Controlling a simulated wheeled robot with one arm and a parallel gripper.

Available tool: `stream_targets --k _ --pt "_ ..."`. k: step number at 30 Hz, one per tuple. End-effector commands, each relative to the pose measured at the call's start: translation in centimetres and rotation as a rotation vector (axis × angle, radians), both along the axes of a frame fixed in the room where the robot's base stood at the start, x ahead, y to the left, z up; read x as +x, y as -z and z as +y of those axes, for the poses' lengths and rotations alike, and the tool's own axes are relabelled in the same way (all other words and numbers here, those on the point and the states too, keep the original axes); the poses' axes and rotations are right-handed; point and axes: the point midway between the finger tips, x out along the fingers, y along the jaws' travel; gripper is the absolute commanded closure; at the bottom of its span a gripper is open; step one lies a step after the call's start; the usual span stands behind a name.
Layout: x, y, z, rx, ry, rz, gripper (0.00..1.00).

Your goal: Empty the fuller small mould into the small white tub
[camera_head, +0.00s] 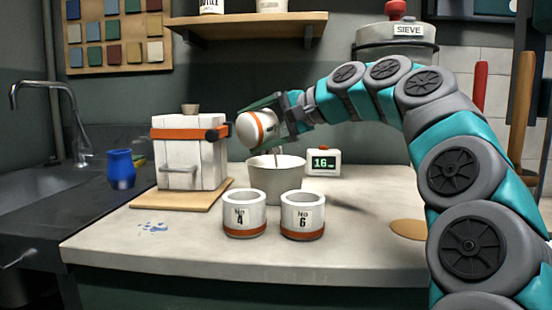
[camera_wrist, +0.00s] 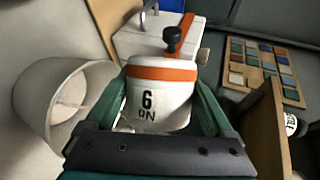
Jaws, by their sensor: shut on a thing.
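My gripper (camera_head: 262,120) is shut on a small white mould (camera_head: 248,131) with an orange band. It holds the mould tipped over, above the small white tub (camera_head: 275,190). In the wrist view the mould (camera_wrist: 158,102) is upside down and its label appears to be No 9. The tub (camera_wrist: 32,105) is at left there, with a pale streak inside. A thin streak hangs between mould and tub in the head view. Two like moulds, No 4 (camera_head: 244,222) and No 6 (camera_head: 303,222), stand upright in front of the tub. Their fill levels cannot be made out.
A strapped white block mould (camera_head: 190,170) stands on a wooden board (camera_head: 170,199) at left, beside a blue cup (camera_head: 121,168). The sink (camera_head: 40,165) is far left.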

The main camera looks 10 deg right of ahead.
Motion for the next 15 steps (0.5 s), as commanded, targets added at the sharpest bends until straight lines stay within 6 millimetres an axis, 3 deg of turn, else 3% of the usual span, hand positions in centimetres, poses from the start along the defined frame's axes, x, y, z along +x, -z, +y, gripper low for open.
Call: stream_targets --k 15 --pt "-0.04 -1.13 -0.18 0.122 -0.003 0.063 0.94"
